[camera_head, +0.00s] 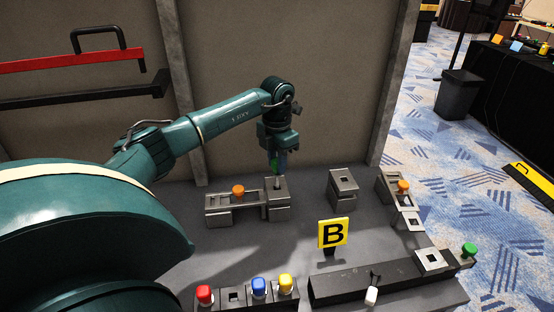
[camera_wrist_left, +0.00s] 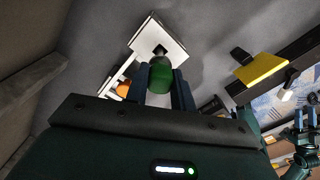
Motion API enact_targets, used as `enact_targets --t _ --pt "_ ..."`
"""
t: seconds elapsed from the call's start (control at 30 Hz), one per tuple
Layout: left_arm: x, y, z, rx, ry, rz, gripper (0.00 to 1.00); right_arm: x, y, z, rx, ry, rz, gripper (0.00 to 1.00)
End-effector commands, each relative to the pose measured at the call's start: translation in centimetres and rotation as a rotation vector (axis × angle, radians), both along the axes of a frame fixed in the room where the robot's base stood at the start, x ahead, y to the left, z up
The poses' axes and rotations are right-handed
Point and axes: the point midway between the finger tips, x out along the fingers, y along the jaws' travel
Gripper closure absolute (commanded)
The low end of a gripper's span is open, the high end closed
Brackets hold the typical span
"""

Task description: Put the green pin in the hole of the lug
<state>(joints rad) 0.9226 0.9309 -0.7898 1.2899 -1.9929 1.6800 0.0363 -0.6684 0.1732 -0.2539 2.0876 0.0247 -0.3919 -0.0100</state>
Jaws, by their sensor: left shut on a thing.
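My left gripper (camera_head: 277,160) is shut on a green pin (camera_head: 275,168), above the left metal fixture at the back of the bench. Below the pin is a grey block with a hole, which looks like the lug (camera_head: 278,206). In the left wrist view, the green pin (camera_wrist_left: 158,84) sits between the two fingers, beside the dark hole of the pale block (camera_wrist_left: 147,30). A dark shank shows between the green head and the block. I cannot tell whether its tip is in the hole.
An orange pin (camera_head: 238,190) stands in the fixture just left of the block. Another block (camera_head: 342,185), a yellow B sign (camera_head: 333,232) and another green-capped pin (camera_head: 469,250) stand to the right. Red (camera_head: 204,294), blue (camera_head: 259,287) and yellow (camera_head: 286,283) pins stand in front.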

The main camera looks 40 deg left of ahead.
Motion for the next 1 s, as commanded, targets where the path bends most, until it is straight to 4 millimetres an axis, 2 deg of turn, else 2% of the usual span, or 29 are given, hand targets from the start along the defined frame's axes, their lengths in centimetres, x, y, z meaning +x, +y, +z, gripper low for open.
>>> enact_targets --t 0.47,1.0 --pt "0.0 0.0 -0.1 0.0 0.0 0.0 0.99 0.0 0.0 0.0 0.0 -0.002 0.0 0.64" --pt "0.0 0.0 -1.6 0.0 0.0 0.0 0.99 0.1 0.0 -0.7 0.0 -0.003 0.0 0.64"
